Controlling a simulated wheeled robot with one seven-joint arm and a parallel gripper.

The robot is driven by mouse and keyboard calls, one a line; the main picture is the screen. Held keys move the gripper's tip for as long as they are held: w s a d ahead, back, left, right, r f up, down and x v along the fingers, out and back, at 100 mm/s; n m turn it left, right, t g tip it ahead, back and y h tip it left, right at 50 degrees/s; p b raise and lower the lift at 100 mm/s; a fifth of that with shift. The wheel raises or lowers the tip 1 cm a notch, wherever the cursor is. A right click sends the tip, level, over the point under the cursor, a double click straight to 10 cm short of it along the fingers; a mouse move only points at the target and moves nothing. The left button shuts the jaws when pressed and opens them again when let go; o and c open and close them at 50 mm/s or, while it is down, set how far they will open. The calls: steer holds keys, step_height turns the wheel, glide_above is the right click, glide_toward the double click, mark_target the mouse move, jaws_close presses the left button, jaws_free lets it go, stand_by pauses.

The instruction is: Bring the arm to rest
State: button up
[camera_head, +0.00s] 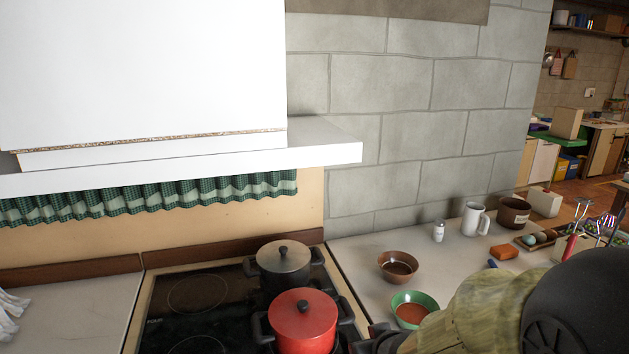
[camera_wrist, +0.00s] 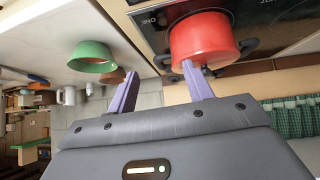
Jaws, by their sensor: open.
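My gripper (camera_wrist: 160,70) is open and empty in the wrist view, its two purple fingers spread apart. The right fingertip overlaps the side of a red pot (camera_wrist: 202,38); I cannot tell whether they touch. A green bowl (camera_wrist: 92,57) shows to the left of the fingers. In the head view my arm reaches in from the lower right, and its dark end is cut off at the bottom edge, close to the red pot (camera_head: 303,322) and the green bowl (camera_head: 424,298). The fingers cannot be made out there.
A grey lidded pot (camera_head: 284,262) stands behind the red one on the black cooktop (camera_head: 195,295). A brown bowl (camera_head: 398,266), white shaker (camera_head: 438,231), white mug (camera_head: 474,219) and brown pot (camera_head: 513,212) stand on the right counter. A white hood (camera_head: 180,160) overhangs the cooktop.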

steer(key=s+d+m+g+p, duration=0.1)
steer(key=s+d+g, duration=0.1)
steer(key=s, duration=0.3)
steer(key=s+d+f+m+g+h+p, duration=0.1)
steer(key=s+d+m+g, duration=0.1)
steer(key=s+g, duration=0.2)
steer(key=shift+s+h, duration=0.3)
steer(key=shift+s, duration=0.45)
